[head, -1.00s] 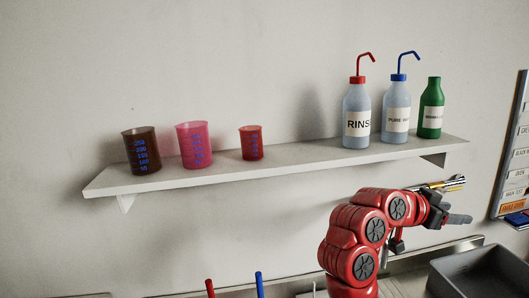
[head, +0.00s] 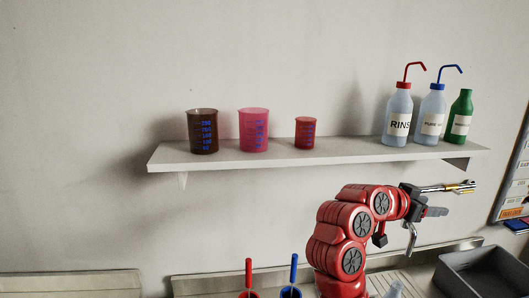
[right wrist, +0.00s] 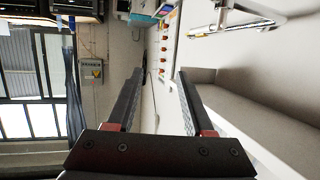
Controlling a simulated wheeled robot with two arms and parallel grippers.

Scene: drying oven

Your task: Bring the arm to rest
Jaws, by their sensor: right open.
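My right arm (head: 345,235) rises from the bottom of the head view and bends to the right. Its right gripper (head: 434,208) is in front of the wall, below the right end of the shelf. In the right wrist view the two dark fingers of this gripper (right wrist: 157,88) stand apart with nothing between them. A silver and brass metal fitting (head: 450,187) shows close beside the gripper in the head view; I cannot tell if they touch. My left gripper is in neither view.
A white wall shelf (head: 300,156) holds a brown beaker (head: 203,132), a pink beaker (head: 254,131), a small red beaker (head: 305,133) and several bottles (head: 398,115). A grey bin (head: 485,272) stands at lower right. Red (head: 249,272) and blue (head: 293,270) handles stand below.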

